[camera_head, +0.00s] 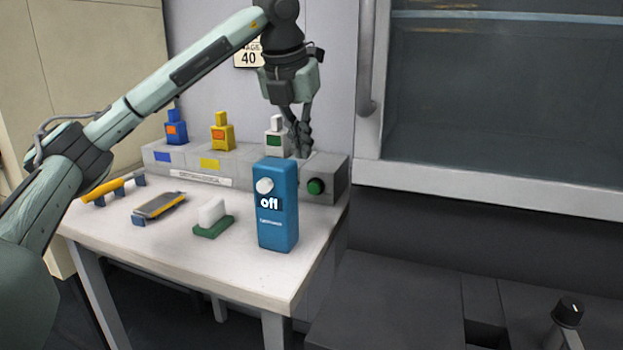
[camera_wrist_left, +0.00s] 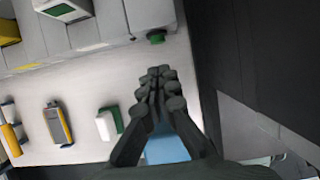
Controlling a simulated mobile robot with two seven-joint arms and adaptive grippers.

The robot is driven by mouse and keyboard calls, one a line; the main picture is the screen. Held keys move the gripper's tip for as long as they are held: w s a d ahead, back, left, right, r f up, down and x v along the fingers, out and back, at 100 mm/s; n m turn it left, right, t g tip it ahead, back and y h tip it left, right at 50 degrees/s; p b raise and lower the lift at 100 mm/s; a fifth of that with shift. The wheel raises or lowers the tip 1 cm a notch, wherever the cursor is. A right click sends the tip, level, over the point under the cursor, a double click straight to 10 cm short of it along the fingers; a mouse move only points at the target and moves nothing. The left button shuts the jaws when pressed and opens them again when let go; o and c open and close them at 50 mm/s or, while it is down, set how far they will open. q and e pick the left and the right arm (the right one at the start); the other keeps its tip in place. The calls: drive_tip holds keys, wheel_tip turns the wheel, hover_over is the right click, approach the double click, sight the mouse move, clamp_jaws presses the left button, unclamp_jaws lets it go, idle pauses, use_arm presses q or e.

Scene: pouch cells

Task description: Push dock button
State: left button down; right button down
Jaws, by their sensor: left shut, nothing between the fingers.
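The dock is a long grey block (camera_head: 334,172) along the back of the white table. Its round green button (camera_head: 316,187) is on the front face at the right end. The button also shows in the left wrist view (camera_wrist_left: 156,37), just beyond my fingertips. My left gripper (camera_head: 303,153) points down over the right end of the dock, above the button in the head view. Its fingers (camera_wrist_left: 158,78) are shut together and empty, apart from the button in the left wrist view. My right gripper is not in view.
Blue (camera_head: 176,128), yellow (camera_head: 222,132) and white (camera_head: 276,138) bottle-like items stand on the dock. A blue box marked "off" (camera_head: 278,222) stands in front, left of the button. A white-and-green block (camera_head: 212,218) and yellow-and-grey tools (camera_head: 160,206) lie on the table.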

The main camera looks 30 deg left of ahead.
sight(315, 188)
use_arm(q)
drive_tip(key=x, duration=1)
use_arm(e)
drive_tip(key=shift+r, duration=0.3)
